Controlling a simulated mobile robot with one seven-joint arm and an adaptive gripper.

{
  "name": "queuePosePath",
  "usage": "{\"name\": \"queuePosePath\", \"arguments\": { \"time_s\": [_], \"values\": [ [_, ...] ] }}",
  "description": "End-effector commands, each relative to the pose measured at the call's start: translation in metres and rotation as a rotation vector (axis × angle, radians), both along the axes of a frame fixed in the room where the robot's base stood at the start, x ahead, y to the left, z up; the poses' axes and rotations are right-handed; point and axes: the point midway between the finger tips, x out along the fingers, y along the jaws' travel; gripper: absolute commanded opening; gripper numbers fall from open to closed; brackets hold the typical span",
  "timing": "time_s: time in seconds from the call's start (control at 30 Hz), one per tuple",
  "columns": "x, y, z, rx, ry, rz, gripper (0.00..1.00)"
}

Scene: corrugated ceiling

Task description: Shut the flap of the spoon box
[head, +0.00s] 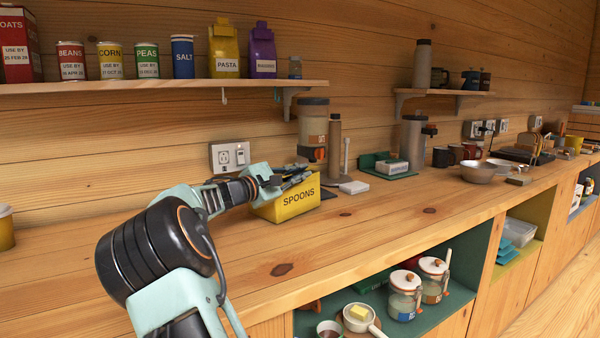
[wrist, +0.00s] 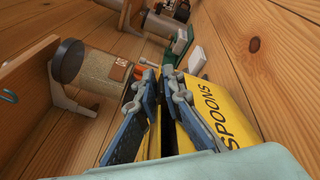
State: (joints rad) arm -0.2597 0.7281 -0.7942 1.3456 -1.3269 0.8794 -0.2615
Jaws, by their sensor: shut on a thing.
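The yellow spoon box (head: 288,205), marked SPOONS, stands on the wooden counter. In the wrist view its lettered face (wrist: 225,105) is at right, with a dark gap along its top. My gripper (head: 297,176) lies low over the top of the box. In the wrist view, the two fingers of my gripper (wrist: 161,76) straddle a narrow yellow strip, the flap (wrist: 155,135), beside the dark gap. The gripper is shut on this flap. Much of the flap is hidden by the fingers, and its exact angle cannot be told.
A green tray (head: 385,172) is farther right. A shelf (head: 150,87) of food packages overhangs at left. The counter front is clear.

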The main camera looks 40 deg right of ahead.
Motion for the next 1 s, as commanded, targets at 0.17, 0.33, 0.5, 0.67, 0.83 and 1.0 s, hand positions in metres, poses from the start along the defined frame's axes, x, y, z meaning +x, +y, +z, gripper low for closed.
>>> {"name": "queuePosePath", "arguments": {
  "time_s": [0.17,0.33,0.5,0.67,0.83,1.0],
  "values": [
    [0.001,0.001,-0.004,0.003,0.007,0.002,0.0],
    [0.001,0.001,-0.004,0.003,0.007,0.003,0.0],
    [0.001,0.001,-0.003,0.002,0.005,0.002,0.21],
    [0.001,0.001,-0.002,0.002,0.003,0.002,0.21],
    [0.0,0.0,0.001,0.001,0.0,0.002,0.21],
    [0.0,0.0,0.024,0.001,-0.004,0.001,0.21]
  ]
}}
